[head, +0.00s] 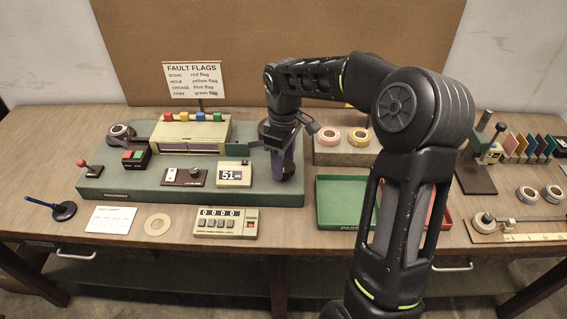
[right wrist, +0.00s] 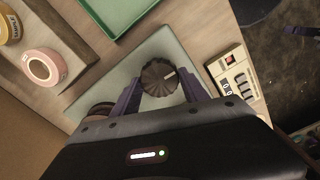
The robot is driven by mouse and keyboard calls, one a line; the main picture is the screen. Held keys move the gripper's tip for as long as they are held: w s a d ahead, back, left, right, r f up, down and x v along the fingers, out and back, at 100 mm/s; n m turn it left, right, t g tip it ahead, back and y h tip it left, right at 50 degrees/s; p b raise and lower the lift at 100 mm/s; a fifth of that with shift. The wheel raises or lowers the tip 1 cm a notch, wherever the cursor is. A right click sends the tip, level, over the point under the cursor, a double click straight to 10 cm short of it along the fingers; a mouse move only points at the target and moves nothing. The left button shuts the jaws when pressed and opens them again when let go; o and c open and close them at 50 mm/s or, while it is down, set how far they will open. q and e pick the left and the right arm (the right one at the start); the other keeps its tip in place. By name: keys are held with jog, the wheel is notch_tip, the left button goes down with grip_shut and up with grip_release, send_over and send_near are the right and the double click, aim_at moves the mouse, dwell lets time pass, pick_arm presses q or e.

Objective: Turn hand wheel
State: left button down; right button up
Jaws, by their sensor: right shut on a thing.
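The hand wheel (right wrist: 160,76) is a dark ribbed knob with a pale line on its face in the right wrist view. It stands at the right end of the green machine base (head: 240,197). My right gripper (right wrist: 161,83) is shut on it, with one purple-grey finger on each side. In the head view my right gripper (head: 284,172) points down over that end of the base and hides most of the wheel. A small display (head: 234,175) reading 51 stands just left of it. My left gripper is in neither view.
A counter box (head: 226,222) reading 0000 lies in front of the base. A green tray (head: 343,203) and tape rolls (head: 330,136) are to the right. The fault flags sign (head: 192,78) stands behind.

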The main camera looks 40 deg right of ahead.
jog(key=shift+m, duration=0.5)
jog(key=o, duration=1.4)
jog(key=shift+r, duration=0.1)
jog(key=shift+r+b, duration=0.4)
jog(key=shift+r, duration=3.45)
